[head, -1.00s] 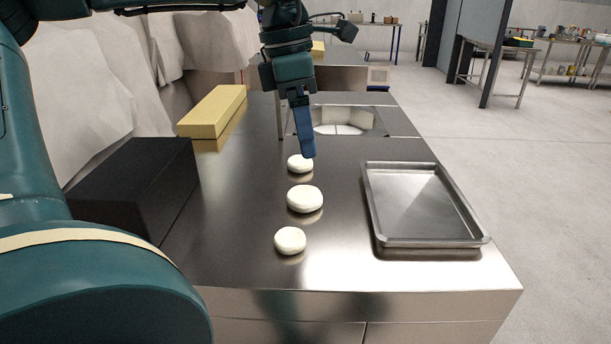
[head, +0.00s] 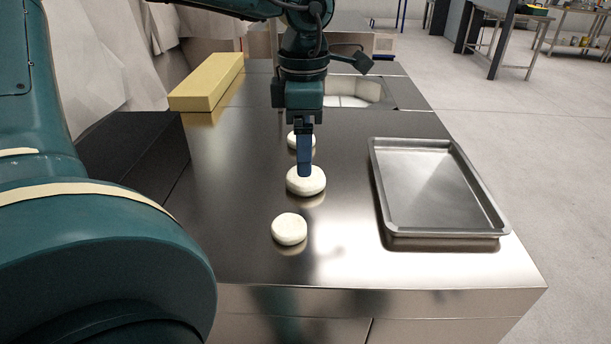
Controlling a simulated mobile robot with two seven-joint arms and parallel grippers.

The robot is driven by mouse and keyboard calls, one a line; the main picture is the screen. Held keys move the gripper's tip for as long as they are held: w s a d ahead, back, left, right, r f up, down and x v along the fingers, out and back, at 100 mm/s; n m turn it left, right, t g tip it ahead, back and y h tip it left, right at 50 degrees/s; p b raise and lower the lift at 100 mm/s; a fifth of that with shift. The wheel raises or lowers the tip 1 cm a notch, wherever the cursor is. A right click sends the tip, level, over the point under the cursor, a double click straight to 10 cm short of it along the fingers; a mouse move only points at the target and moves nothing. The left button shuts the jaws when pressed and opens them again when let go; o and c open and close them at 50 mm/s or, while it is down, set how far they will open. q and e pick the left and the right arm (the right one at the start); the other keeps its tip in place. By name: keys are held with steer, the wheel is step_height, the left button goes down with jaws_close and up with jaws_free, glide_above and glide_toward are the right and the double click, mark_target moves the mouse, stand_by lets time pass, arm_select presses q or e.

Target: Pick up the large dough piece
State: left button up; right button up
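Three pale, round dough pieces lie in a row on the steel table. The large dough piece (head: 314,186) is in the middle. A smaller dough piece (head: 289,229) lies nearer me, and another smaller one (head: 293,141) lies behind, partly hidden by my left gripper. My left gripper (head: 305,172) points straight down at the large piece, its blue finger overlapping the top of that piece in the picture. I see it edge-on with one finger showing, so its opening and any contact are unclear. My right gripper is not in view.
An empty metal tray (head: 378,182) lies on the table (head: 230,220) to the right. A black box (head: 135,155) and a long yellow block (head: 207,84) are on the left. An opening with pale walls (head: 355,90) is at the back. Bare steel surrounds the dough.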

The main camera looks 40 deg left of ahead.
mark_target(313, 185)
arm_select(q)
step_height(313, 185, down, 5)
steer(key=shift+d+f, duration=0.1)
steer(key=shift+d, duration=0.05)
steer(key=shift+c, duration=0.3)
steer(key=c, duration=1)
